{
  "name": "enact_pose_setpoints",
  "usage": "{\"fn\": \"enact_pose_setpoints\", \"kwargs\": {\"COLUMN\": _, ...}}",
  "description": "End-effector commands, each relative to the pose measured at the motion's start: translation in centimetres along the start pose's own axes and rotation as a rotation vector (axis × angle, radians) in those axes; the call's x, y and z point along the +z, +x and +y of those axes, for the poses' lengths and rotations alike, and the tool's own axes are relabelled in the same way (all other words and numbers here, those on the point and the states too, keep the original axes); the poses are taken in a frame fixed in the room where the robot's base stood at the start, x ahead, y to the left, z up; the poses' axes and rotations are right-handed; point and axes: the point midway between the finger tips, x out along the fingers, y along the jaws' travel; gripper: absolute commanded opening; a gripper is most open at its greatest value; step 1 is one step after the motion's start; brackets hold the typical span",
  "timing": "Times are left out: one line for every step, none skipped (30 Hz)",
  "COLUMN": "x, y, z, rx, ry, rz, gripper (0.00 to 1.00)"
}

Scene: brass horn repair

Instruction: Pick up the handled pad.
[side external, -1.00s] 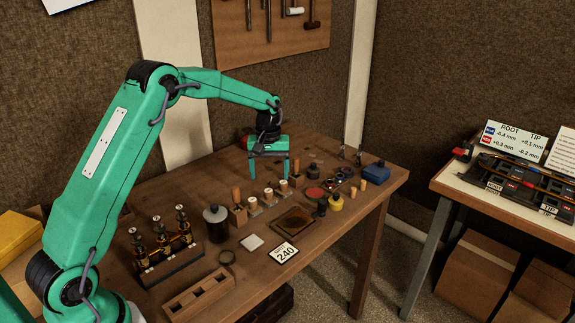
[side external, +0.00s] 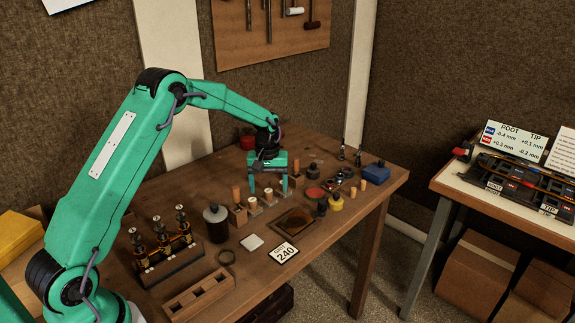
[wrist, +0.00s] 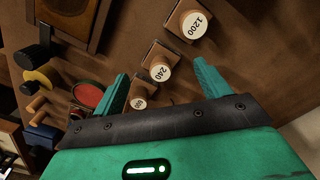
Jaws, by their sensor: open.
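Three handled pads, wooden blocks with white-topped round knobs, stand in a row on the workbench. In the wrist view their tops read 1200 (wrist: 190,23), 240 (wrist: 160,71) and what looks like 600 (wrist: 138,103). In the side view, the middle pad (side external: 268,199) is under my gripper (side external: 268,190). My gripper is open and empty, fingers pointing down. In the wrist view, the 240 pad shows in the gap between my fingertips (wrist: 160,66). Whether the fingers are level with its knob is hard to tell. A card (side external: 283,253) reading "GRIT 240" lies on the bench front.
A dark square tray (side external: 293,222) lies in front of the pads. A dark bottle (side external: 215,224) and a rack of valves (side external: 165,250) stand to the left. A red round dish (side external: 314,194), a yellow jar (side external: 336,202) and a blue box (side external: 376,171) are to the right.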

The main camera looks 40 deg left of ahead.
Motion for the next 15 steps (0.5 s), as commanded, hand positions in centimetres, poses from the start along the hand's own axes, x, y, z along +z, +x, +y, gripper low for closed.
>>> {"fn": "enact_pose_setpoints", "kwargs": {"x": 0.1, "y": 0.8, "z": -0.2, "rx": -0.002, "ry": -0.001, "rz": -0.004, "gripper": 0.76}}
{"fn": "enact_pose_setpoints", "kwargs": {"x": 0.1, "y": 1.1, "z": -0.2, "rx": -0.002, "ry": 0.000, "rz": -0.003, "gripper": 0.76}}
{"fn": "enact_pose_setpoints", "kwargs": {"x": 0.0, "y": 1.5, "z": -0.1, "rx": -0.001, "ry": 0.000, "rz": -0.002, "gripper": 0.76}}
{"fn": "enact_pose_setpoints", "kwargs": {"x": 0.0, "y": 1.8, "z": -0.1, "rx": -0.002, "ry": 0.000, "rz": -0.003, "gripper": 0.76}}
{"fn": "enact_pose_setpoints", "kwargs": {"x": 0.1, "y": 2.1, "z": -0.1, "rx": -0.002, "ry": 0.000, "rz": -0.003, "gripper": 0.76}}
{"fn": "enact_pose_setpoints", "kwargs": {"x": 0.1, "y": 2.4, "z": -0.1, "rx": -0.002, "ry": 0.000, "rz": -0.003, "gripper": 0.76}}
{"fn": "enact_pose_setpoints", "kwargs": {"x": 0.0, "y": 2.5, "z": -0.1, "rx": -0.001, "ry": 0.000, "rz": -0.002, "gripper": 0.76}}
{"fn": "enact_pose_setpoints", "kwargs": {"x": 0.0, "y": 2.6, "z": -0.1, "rx": -0.001, "ry": 0.000, "rz": -0.001, "gripper": 0.76}}
{"fn": "enact_pose_setpoints", "kwargs": {"x": 0.0, "y": 2.7, "z": -0.1, "rx": 0.000, "ry": 0.000, "rz": -0.001, "gripper": 0.76}}
{"fn": "enact_pose_setpoints", "kwargs": {"x": 0.0, "y": 2.7, "z": -0.1, "rx": 0.000, "ry": 0.000, "rz": 0.000, "gripper": 0.76}}
{"fn": "enact_pose_setpoints", "kwargs": {"x": 0.0, "y": 2.8, "z": -0.1, "rx": 0.000, "ry": 0.000, "rz": 0.000, "gripper": 0.76}}
{"fn": "enact_pose_setpoints", "kwargs": {"x": 0.0, "y": 2.8, "z": -0.1, "rx": 0.000, "ry": 0.000, "rz": 0.000, "gripper": 0.76}}
{"fn": "enact_pose_setpoints", "kwargs": {"x": 0.0, "y": 2.8, "z": -0.1, "rx": 0.000, "ry": 0.000, "rz": 0.000, "gripper": 0.76}}
{"fn": "enact_pose_setpoints", "kwargs": {"x": 0.0, "y": 2.8, "z": -0.1, "rx": 0.000, "ry": 0.000, "rz": 0.000, "gripper": 0.76}}
{"fn": "enact_pose_setpoints", "kwargs": {"x": 0.0, "y": 2.7, "z": -0.1, "rx": 0.000, "ry": 0.000, "rz": 0.000, "gripper": 0.76}}
